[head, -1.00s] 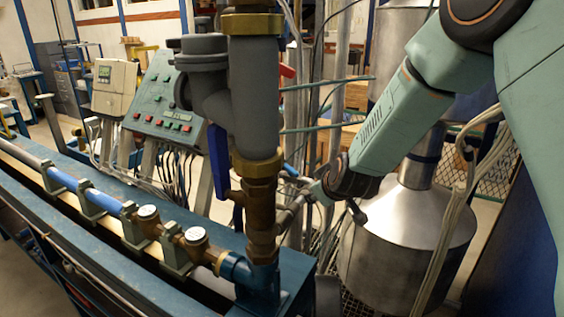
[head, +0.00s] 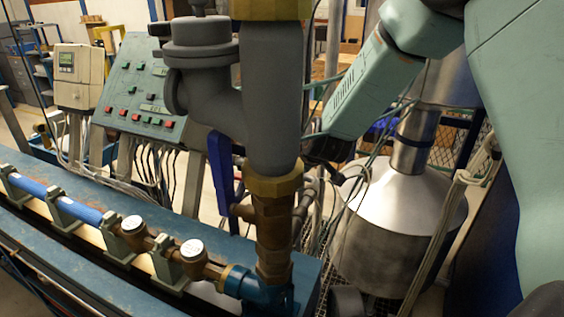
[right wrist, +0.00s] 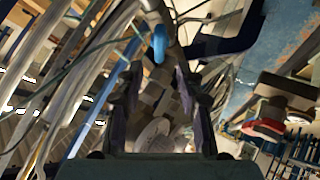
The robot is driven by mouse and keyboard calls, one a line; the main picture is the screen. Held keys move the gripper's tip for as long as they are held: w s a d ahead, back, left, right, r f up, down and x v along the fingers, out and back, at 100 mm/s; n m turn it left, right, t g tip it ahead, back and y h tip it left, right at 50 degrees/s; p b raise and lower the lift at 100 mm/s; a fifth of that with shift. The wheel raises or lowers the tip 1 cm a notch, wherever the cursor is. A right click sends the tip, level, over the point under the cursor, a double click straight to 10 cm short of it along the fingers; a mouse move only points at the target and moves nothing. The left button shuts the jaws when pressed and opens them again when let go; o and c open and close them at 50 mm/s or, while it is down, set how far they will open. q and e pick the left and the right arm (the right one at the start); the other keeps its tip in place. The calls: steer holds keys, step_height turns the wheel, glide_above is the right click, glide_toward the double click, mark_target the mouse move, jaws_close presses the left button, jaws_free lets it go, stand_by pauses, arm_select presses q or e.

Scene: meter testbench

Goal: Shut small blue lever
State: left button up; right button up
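A small light-blue lever (right wrist: 160,42) shows in the right wrist view on a grey pipe, just beyond the fingertips and near the middle between them. In the head view I cannot make it out behind the upright pipe. My right gripper (right wrist: 159,75) is open, with its two dark fingers apart and nothing between them. A larger dark-blue lever (head: 221,170) hangs upright beside the thick grey pipe. My left gripper is not in view.
The grey pipe (head: 272,95) with brass fittings (head: 272,222) stands close in front. A steel vessel (head: 400,225) is behind it at right. A control panel (head: 143,90) and hanging cables are at left. A red-handled part (right wrist: 265,129) shows right of the fingers.

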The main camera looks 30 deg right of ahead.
steer(key=x, duration=0.6)
steer(key=shift+f, duration=0.3)
steer(key=shift+w+d+f, duration=0.2)
steer(key=shift+w, duration=0.1)
steer(key=shift+s+d, duration=0.1)
steer(key=shift+v, duration=0.8)
steer(key=shift+s+r, duration=0.1)
steer(key=shift+s, duration=0.05)
steer(key=shift+c, duration=0.3)
steer(key=shift+w+a+f, duration=0.25)
steer(key=shift+w, duration=0.2)
steer(key=shift+c, duration=1.4)
steer(key=shift+w+d+f, duration=0.2)
steer(key=shift+w+f, duration=0.1)
steer(key=shift+w, duration=0.15)
steer(key=c, duration=0.3)
steer(key=shift+s, duration=0.15)
jaws_close()
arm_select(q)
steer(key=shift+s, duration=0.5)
arm_select(e)
steer(key=shift+s+r, duration=0.2)
